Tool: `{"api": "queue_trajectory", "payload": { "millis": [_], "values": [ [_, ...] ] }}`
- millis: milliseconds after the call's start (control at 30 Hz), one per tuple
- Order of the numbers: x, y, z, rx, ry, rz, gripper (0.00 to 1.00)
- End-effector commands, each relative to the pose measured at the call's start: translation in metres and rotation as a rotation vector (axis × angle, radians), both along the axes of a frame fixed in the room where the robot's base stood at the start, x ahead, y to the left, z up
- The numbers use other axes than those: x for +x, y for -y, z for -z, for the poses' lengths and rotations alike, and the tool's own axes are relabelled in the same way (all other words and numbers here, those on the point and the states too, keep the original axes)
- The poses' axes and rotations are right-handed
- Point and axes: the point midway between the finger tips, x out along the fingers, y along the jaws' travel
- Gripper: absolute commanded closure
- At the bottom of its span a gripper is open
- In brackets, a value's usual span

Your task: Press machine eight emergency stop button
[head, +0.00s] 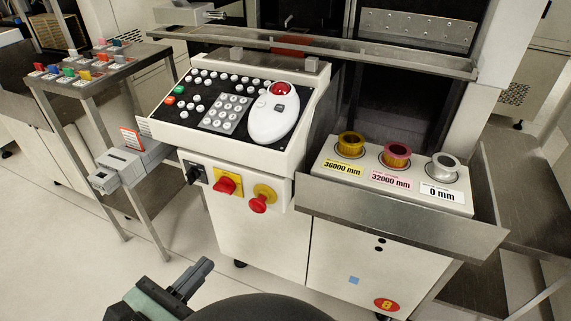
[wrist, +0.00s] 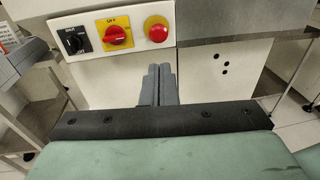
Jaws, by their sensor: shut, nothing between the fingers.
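The red mushroom emergency stop button (head: 258,204) sits on a yellow base on the white front panel of the machine marked with a red 8 label (head: 386,305). It also shows in the wrist view (wrist: 157,29), at the right end of the panel. My gripper (head: 207,264) is shut and empty, low in front of the machine, below and left of the button in the head view. In the wrist view its fingertips (wrist: 160,68) point toward the machine just below the button, apart from it.
Left of the button are a red rotary switch (head: 228,184) on yellow and a black switch (head: 194,172). A spool tray (head: 400,190) juts out right. A metal cart (head: 80,75) stands left.

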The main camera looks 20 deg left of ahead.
Motion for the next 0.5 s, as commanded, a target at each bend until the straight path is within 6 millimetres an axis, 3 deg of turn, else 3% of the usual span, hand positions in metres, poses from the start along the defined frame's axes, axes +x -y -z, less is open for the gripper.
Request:
{"api": "queue_trajectory", "payload": {
  "millis": [333,500],
  "values": [
    [-0.0029,-0.0024,0.0003,-0.006,0.006,-0.011,1.00],
    [0.0064,-0.0003,0.0018,-0.004,0.006,-0.008,1.00]
  ]
}}
